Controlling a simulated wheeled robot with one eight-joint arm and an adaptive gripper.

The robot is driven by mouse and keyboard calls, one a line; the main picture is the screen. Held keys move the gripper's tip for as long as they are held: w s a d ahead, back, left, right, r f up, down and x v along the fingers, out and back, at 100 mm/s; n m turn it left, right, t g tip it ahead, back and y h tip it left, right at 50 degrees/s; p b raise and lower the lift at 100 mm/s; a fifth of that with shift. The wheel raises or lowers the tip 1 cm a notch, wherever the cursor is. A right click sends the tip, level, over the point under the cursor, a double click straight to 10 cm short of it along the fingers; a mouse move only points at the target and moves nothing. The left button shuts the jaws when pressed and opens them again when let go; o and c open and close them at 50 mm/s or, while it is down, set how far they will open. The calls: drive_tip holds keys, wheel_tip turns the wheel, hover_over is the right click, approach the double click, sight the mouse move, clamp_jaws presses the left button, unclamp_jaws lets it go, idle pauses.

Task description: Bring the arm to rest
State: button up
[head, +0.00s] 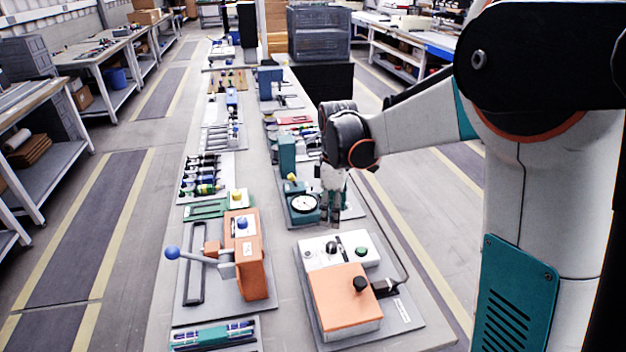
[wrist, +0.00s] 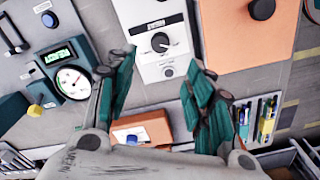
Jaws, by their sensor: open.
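My gripper (head: 335,212) hangs pointing down over the long bench in the head view, just right of the teal dial gauge (head: 304,204) and behind the white control panel (head: 322,252). My arm reaches in from the right. In the wrist view my gripper (wrist: 160,70) shows two teal fingers spread apart with nothing between them. The white panel with a black knob (wrist: 160,42) lies beyond the fingertips. The dial gauge (wrist: 72,82) is left of the left finger. I cannot tell the exact height above the bench.
An orange box (head: 346,300) with a black knob stands at the near right, and it shows in the wrist view (wrist: 245,32). An orange lever unit (head: 250,262) with a blue ball (head: 172,253) stands at the left. Several tools (head: 203,176) lie farther back. Aisles flank the bench.

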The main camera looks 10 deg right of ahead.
drive_tip(key=s+r+m+t, duration=0.4)
drive_tip(key=s+r+m, duration=0.2)
drive_tip(key=s+r, duration=0.45)
drive_tip(key=s+f+m+t, duration=0.2)
drive_tip(key=s+m, duration=0.4)
drive_tip(key=s, duration=0.6)
drive_tip(key=shift+s+t, duration=0.3)
drive_tip(key=shift+t, duration=0.3)
